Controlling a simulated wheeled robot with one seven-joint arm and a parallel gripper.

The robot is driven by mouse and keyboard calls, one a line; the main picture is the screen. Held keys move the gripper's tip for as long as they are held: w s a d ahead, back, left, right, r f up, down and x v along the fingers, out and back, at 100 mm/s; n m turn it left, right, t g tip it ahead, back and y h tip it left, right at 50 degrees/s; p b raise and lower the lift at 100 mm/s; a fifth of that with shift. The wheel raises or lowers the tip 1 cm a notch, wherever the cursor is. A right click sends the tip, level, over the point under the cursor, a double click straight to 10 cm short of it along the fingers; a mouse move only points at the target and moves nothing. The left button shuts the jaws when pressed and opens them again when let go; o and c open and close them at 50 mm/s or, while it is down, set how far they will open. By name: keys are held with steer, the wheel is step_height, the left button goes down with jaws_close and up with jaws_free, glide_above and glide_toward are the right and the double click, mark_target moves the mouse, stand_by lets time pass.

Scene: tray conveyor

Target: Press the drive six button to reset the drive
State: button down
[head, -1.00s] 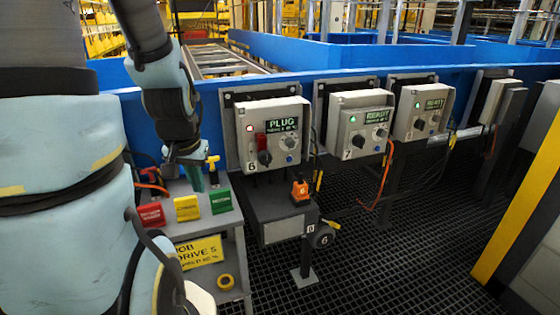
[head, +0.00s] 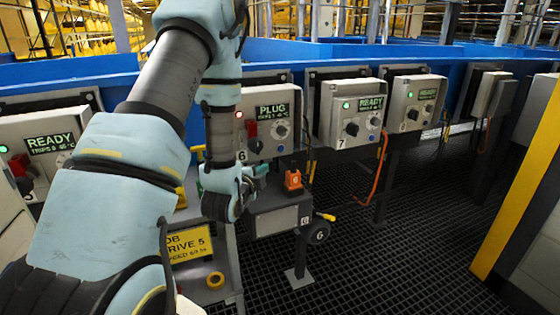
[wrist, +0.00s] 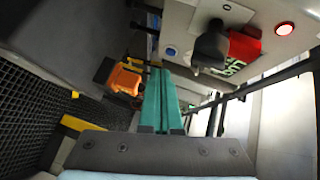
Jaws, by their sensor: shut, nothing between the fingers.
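The drive six control box (head: 246,106), marked 6, hangs on the blue rail. Its display (head: 272,111) reads PLUG, its lamp (head: 239,115) is red, and a red-and-black switch (head: 253,137) sits below. A knob and a small blue button (head: 281,148) are at its right. The wrist view shows the red lamp (wrist: 284,28), the black switch (wrist: 212,45) and a blue button (wrist: 171,51). My gripper (head: 260,171) is below the box, its teal fingers (wrist: 160,100) shut and empty, pointing right, apart from the box face.
An orange connector (head: 293,180) marked 6 sits right of my fingertips, on a grey unit under the box. A round black cap (head: 319,232) marked 6 hangs lower. Boxes seven (head: 345,130) and another at right read READY. A yellow sign (head: 190,245) is below my arm.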

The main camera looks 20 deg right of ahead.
steer(key=shift+s+d+f+m+t+h+b, duration=0.2)
steer(key=shift+s+d+m+t+h, duration=0.1)
steer(key=shift+s+d+m+h, duration=0.4)
steer(key=shift+s+d+f+m+t+h+b, duration=0.15)
steer(key=shift+s+d+m+t+h, duration=0.25)
steer(key=shift+m, duration=0.4)
steer(key=shift+w, duration=0.1)
steer(key=p, duration=0.2)
glide_toward(286, 147)
steer(key=d, duration=0.3)
steer(key=shift+s+d+r, duration=0.1)
steer(key=shift+s+r, duration=0.1)
steer(key=shift+s, duration=0.05)
steer(key=w, duration=0.2)
steer(key=w+p, duration=0.1)
steer(key=w, duration=0.1)
steer(key=shift+a+f, duration=0.15)
steer(key=shift+a, duration=0.05)
